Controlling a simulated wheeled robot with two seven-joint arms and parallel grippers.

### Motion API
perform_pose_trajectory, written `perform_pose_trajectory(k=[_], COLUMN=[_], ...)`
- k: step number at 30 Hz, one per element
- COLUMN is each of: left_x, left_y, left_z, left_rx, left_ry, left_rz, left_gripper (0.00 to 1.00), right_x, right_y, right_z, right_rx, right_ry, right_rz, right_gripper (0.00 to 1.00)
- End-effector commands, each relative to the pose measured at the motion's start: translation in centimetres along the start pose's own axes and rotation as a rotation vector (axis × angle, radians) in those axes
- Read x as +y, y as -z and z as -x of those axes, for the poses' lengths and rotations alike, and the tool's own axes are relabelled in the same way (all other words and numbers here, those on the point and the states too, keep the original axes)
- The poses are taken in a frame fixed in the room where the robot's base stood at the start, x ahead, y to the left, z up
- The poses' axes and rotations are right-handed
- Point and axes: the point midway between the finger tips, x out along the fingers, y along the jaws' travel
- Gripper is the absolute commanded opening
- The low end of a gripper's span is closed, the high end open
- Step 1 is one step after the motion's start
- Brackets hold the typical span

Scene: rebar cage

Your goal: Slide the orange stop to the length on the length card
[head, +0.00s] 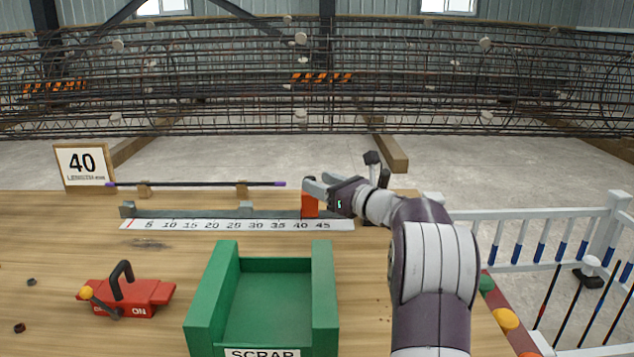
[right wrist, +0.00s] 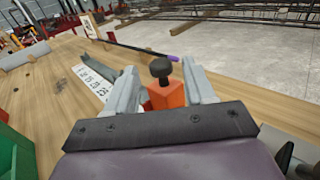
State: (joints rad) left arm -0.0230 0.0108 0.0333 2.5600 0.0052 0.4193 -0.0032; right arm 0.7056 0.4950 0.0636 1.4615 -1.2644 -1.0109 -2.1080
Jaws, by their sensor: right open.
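The length card (head: 82,164) reads 40 and stands at the table's back left. The orange stop (head: 309,206) sits on the rail (head: 190,212) behind the white scale (head: 225,225), between the 40 and 45 labels, its left face near 40. In the right wrist view the stop (right wrist: 166,95) has a black knob on top. My right gripper (head: 318,187) is open, with its fingers on either side of the stop; I cannot tell whether they touch it. The right wrist view shows these fingers (right wrist: 163,84) apart. My left gripper is not in view.
A dark bar (head: 200,184) with purple ends rests on small wooden supports behind the rail. A green scrap bin (head: 325,300) stands in front of the scale. A red switch box (head: 140,298) is at left. A white fence (head: 540,225) stands beyond the table's right side.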

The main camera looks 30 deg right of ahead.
Motion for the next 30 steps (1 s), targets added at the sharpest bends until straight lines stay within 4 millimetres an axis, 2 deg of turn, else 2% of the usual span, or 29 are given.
perform_pose_trajectory(k=[6, 12, 17, 30], left_x=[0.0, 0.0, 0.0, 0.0], left_y=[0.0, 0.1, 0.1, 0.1], left_z=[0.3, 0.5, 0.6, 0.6], left_rx=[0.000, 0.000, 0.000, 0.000], left_ry=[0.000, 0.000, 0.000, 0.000], left_rz=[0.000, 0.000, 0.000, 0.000], left_gripper=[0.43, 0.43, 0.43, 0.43], right_x=[-0.1, 0.0, 0.1, 0.0], right_y=[-0.2, -0.1, 0.0, 0.0], right_z=[6.0, 9.9, 10.9, 10.9], right_rx=[0.000, -0.001, 0.000, 0.000], right_ry=[0.005, 0.002, -0.001, -0.001], right_rz=[0.001, 0.000, 0.001, 0.001], right_gripper=[0.54, 0.54, 0.54, 0.54])
